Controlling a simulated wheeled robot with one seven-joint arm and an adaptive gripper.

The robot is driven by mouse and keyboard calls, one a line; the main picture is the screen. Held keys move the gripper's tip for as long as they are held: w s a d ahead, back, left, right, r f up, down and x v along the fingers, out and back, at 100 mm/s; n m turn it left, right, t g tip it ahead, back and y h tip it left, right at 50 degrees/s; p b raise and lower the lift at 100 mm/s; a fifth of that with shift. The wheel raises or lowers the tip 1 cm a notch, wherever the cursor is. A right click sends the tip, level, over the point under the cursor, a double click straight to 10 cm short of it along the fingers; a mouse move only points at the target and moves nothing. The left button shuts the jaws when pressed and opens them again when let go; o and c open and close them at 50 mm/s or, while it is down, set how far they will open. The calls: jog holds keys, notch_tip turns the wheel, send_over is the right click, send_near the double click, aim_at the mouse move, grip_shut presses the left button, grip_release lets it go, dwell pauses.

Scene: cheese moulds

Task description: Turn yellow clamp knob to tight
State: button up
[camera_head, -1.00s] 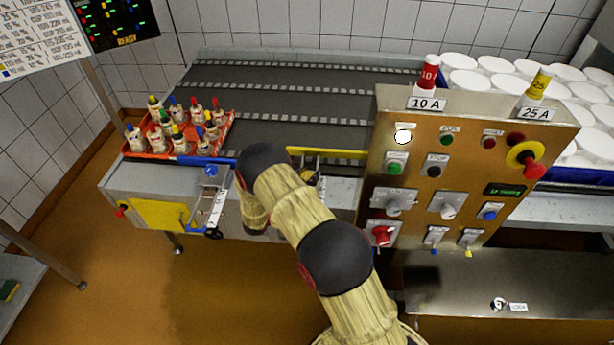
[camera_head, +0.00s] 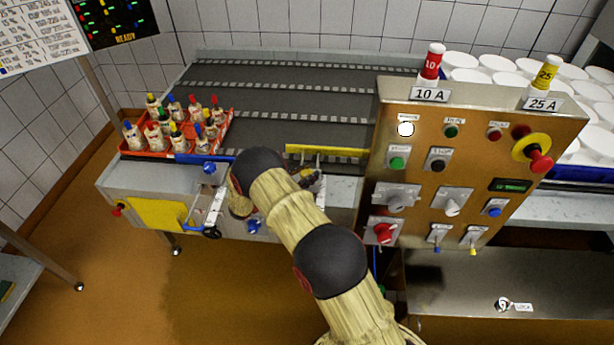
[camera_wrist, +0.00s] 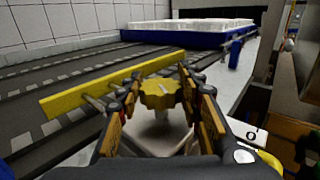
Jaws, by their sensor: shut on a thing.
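The yellow clamp knob (camera_wrist: 160,93) is a lobed knob in the middle of the wrist view, beside the yellow guide rail (camera_wrist: 105,85). My gripper (camera_wrist: 160,95) has one finger on each side of the knob and is shut on it. A pale mount shows below the knob between the fingers. In the head view the yellow guide rail (camera_head: 327,151) runs along the conveyor's front edge. There my arm hides the knob, and only a small dark part of my gripper (camera_head: 310,178) shows. No mark telling how tight the knob is can be read.
A control panel (camera_head: 470,165) with knobs and buttons stands close right of my gripper. The conveyor (camera_head: 290,100) lies behind it. A red crate (camera_head: 218,138) of bottles stands at left. White moulds (camera_wrist: 200,28) in a blue tray stand further along.

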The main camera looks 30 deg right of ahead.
jog(key=o, duration=1.2)
jog(key=shift+c, duration=0.2)
jog(key=shift+a, duration=0.1)
jog(key=s+a, duration=0.1)
jog(key=a, duration=1)
jog(key=shift+s+a, duration=0.2)
jog(key=shift+a, duration=0.15)
